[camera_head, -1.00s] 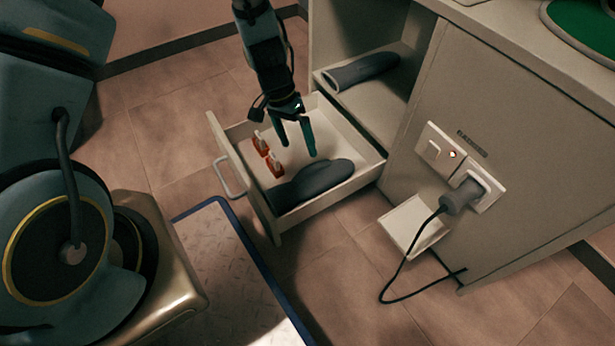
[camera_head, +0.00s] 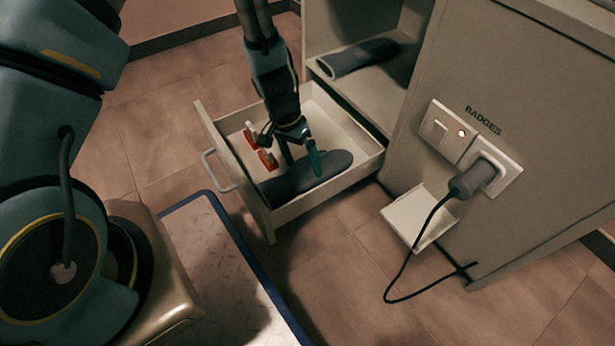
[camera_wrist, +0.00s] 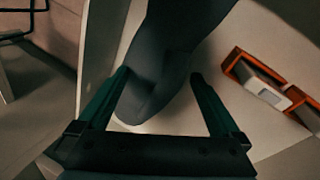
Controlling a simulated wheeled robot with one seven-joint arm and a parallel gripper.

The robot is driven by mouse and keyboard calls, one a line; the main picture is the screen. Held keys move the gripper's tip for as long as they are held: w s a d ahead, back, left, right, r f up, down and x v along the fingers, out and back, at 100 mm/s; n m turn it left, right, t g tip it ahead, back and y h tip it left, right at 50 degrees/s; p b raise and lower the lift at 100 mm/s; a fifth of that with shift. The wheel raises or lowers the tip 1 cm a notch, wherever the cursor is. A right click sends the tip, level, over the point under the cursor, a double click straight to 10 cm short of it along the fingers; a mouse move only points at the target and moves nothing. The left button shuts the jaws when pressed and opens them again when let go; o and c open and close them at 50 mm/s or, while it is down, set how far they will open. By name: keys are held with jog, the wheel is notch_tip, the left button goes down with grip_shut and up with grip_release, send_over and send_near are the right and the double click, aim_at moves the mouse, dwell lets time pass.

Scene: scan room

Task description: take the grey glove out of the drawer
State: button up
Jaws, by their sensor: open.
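The grey glove (camera_head: 306,176) lies flat in the open drawer (camera_head: 318,202), along the wall nearest the camera. In the wrist view the glove (camera_wrist: 160,65) runs between my two fingers, with its rounded end near the palm. My gripper (camera_head: 301,170) points down into the drawer over the glove, one finger at each side of it. It also shows in the wrist view (camera_wrist: 160,78), with its fingers apart. The head view does not show clearly whether the fingers touch the glove.
Red-and-white items (camera_head: 262,148) lie in the drawer, left of my gripper; one shows in the wrist view (camera_wrist: 262,88). Another dark grey sleeve-like item (camera_head: 358,57) rests on the cabinet shelf above. A plug with a cord (camera_head: 468,184) sticks out from the cabinet side above a small white tray (camera_head: 412,222).

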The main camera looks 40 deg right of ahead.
jog(key=shift+c, duration=0.2)
grip_shut()
dwell(0.6)
